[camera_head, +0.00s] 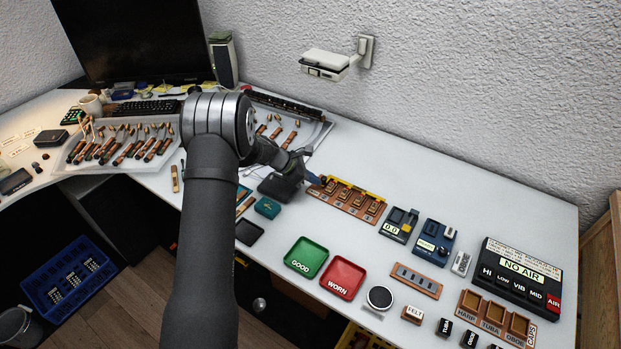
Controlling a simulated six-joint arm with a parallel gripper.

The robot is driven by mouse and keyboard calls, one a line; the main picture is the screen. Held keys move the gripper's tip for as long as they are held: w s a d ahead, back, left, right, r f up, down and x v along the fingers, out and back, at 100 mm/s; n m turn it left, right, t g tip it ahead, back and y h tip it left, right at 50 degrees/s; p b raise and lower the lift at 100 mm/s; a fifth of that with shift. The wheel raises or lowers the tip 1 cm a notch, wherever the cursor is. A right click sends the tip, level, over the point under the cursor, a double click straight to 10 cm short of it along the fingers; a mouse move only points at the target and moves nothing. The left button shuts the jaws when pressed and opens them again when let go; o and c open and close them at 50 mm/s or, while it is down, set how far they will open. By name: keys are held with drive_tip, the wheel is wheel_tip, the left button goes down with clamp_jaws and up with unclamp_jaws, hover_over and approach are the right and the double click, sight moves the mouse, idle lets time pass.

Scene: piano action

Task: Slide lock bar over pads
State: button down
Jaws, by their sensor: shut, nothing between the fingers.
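A wooden rack (340,204) lies on the white table right of my arm, with several small framed pads (351,198) in a row. A yellow bar (359,188) runs along the rack's back edge, behind the pads; I take it to be the lock bar. My gripper (317,180) is at the rack's left end, close to the bar's left end. Its fingers are shut and hold nothing. I cannot tell whether they touch the bar. My arm and wrist hide part of the table left of the rack.
A green GOOD tray (306,257) and a red WORN tray (343,277) lie in front of the rack. Blue-grey devices (400,224) stand just right of it. A white wall fixture (326,64) is above. The table behind the rack is clear.

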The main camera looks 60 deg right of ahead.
drive_tip(key=shift+s+d+r, duration=0.1)
drive_tip(key=shift+s+d, duration=0.15)
drive_tip(key=shift+s, duration=0.45)
drive_tip(key=shift+w+a, duration=0.25)
drive_tip(key=shift+w, duration=0.1)
drive_tip(key=w+a, duration=0.3)
drive_tip(key=shift+w+a+r, duration=0.1)
drive_tip(key=shift+w+r, duration=0.2)
drive_tip(key=shift+w, duration=0.1)
drive_tip(key=v, duration=0.9)
drive_tip(key=x, duration=1.1)
drive_tip(key=shift+s+r, duration=0.25)
drive_tip(key=shift+s, duration=0.05)
drive_tip(key=shift+s+d, duration=0.55)
drive_tip(key=shift+d, duration=0.1)
